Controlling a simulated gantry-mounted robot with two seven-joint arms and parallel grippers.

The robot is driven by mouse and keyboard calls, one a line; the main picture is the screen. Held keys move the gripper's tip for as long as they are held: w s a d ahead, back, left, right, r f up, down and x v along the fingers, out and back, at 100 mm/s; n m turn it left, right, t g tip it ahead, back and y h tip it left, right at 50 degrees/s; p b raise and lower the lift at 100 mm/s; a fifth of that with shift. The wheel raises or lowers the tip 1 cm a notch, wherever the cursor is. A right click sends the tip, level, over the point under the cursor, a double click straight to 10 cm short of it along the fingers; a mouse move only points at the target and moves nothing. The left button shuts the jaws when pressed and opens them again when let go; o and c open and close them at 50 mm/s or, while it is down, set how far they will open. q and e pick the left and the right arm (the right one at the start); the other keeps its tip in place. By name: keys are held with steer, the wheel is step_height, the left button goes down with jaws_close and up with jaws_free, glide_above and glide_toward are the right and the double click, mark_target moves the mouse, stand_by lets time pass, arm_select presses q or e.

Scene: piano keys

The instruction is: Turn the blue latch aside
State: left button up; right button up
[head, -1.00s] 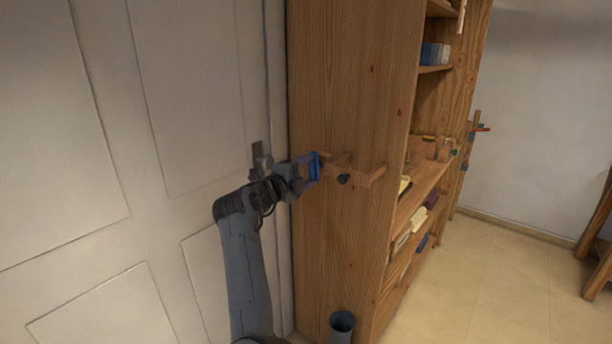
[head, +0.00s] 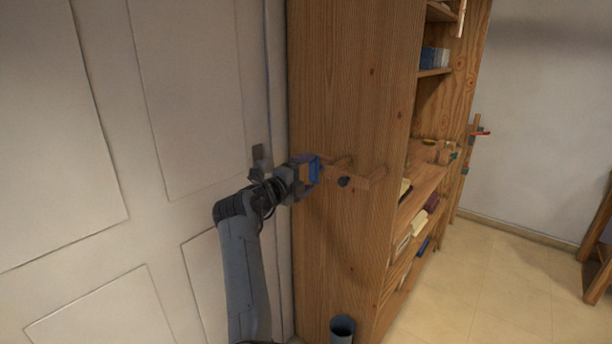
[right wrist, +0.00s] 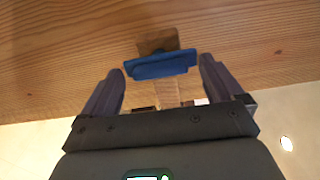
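The blue latch (head: 315,169) is a small blue bar at the left end of a wooden piece on the bookshelf's side panel. In the right wrist view the blue latch (right wrist: 162,66) lies crosswise in front of a brown wooden block (right wrist: 158,45). My right gripper (head: 306,170) is at the blue latch in the head view. In the right wrist view its two dark fingers stand apart, one near each end of the bar. I cannot tell whether either finger touches it. My left gripper is not in view.
A white panelled door (head: 190,90) with a grey handle (head: 258,158) is on the left. A grey-blue bin (head: 342,329) is below. Open floor (head: 490,270) lies right of the bookshelf (head: 350,80).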

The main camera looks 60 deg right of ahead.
steer(key=w+a+p, duration=0.1)
steer(key=a+p, duration=0.1)
steer(key=a, duration=0.8)
steer(key=shift+a, duration=0.35)
steer(key=shift+f, duration=0.1)
